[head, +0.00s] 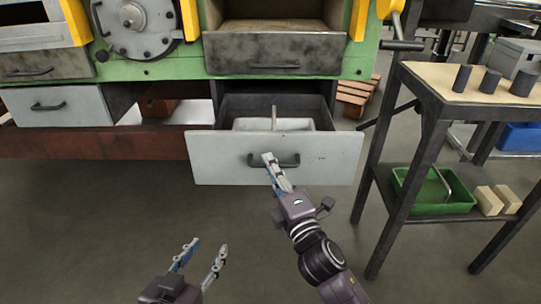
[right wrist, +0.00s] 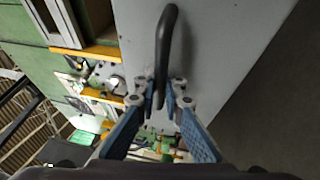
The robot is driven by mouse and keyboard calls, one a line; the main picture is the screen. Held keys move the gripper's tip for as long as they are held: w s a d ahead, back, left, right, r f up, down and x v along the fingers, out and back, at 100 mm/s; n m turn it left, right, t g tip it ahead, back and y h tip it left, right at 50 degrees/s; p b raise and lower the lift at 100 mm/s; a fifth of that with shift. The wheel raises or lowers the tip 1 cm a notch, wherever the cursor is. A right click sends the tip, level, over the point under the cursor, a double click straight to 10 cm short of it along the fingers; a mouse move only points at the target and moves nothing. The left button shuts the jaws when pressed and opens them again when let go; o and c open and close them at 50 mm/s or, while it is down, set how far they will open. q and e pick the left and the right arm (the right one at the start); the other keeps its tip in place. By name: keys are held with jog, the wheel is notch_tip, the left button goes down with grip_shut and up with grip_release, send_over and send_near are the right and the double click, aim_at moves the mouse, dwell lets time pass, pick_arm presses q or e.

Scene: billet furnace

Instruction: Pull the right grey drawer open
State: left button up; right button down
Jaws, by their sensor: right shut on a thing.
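The right grey drawer (head: 330,168) is pulled out from the green furnace body, and its inside shows from above. A pale block-like thing with an upright grey piece (head: 273,122) lies inside it. My right gripper (head: 271,160) is at the dark bar handle (head: 290,162) on the drawer front. In the right wrist view the gripper's fingers (right wrist: 160,92) are shut around the handle (right wrist: 166,40). My left gripper (head: 204,254) is open and empty, low in the head view, over the floor and apart from the drawer.
The left grey drawer (head: 80,106) also stands out a little. A dark drawer (head: 275,54) is above the right one. A work table (head: 460,85) with dark cylinders stands at the right; its lower shelf holds a green tray (head: 435,208). Floor in front is clear.

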pick_arm(q)
jog(key=shift+s+a+f+g+y, duration=0.2)
jog(key=shift+s+f+g, duration=0.15)
jog(key=shift+s+f, duration=0.35)
jog(key=shift+s+a+f+g+y, duration=0.1)
jog(key=shift+s+a+f+g, duration=0.1)
jog(key=shift+s+f+g, duration=0.45)
pick_arm(e)
jog(key=shift+s, duration=1.15)
pick_arm(q)
jog(key=shift+w+f+t, duration=0.15)
jog(key=shift+w+t, duration=0.05)
jog(key=shift+t, duration=0.1)
pick_arm(e)
jog(key=c, duration=2)
grip_release()
jog(key=shift+s, duration=0.1)
jog(key=v, duration=1.2)
